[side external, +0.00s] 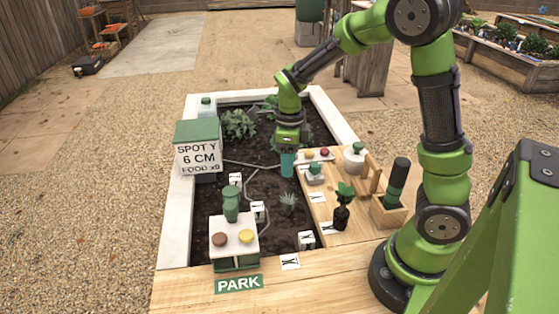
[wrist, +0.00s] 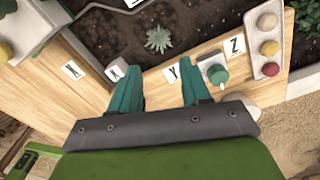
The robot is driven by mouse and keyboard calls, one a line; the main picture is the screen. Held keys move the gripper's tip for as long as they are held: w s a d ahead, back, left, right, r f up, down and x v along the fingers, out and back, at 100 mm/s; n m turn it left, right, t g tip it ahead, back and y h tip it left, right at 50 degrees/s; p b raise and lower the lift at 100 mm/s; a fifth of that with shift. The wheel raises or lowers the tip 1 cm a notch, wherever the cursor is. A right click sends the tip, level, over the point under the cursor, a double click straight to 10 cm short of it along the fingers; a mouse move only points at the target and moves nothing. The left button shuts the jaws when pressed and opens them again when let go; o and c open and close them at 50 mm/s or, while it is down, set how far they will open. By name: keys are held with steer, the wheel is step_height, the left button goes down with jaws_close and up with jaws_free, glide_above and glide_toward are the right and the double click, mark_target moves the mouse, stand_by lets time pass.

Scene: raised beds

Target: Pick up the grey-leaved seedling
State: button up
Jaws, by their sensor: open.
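The grey-leaved seedling (side external: 288,200) is a small pale rosette in the dark soil of the raised bed, near the bed's wooden right side. In the wrist view the seedling (wrist: 159,40) lies beyond the fingertips, near the top middle. My gripper (side external: 288,165) hangs above the soil, behind the seedling in the side view, apart from it. In the wrist view my gripper (wrist: 158,84) shows two teal fingers spread apart with nothing between them.
A wooden board (side external: 318,210) with letter cards borders the soil. On it stand a dark bottle with a leafy sprig (side external: 342,210), a green-knobbed white block (side external: 315,174) and a wooden holder (side external: 389,212). A button box (side external: 234,240) stands front left, and a sign box (side external: 198,150) behind it.

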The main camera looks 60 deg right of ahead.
mark_target(288, 205)
step_height(288, 205, down, 16)
steer(key=shift+s+r, duration=0.1)
stand_by(0.5)
steer(key=shift+c, duration=0.5)
jaws_close()
step_height(288, 205, up, 13)
steer(key=shift+r, duration=0.2)
stand_by(0.5)
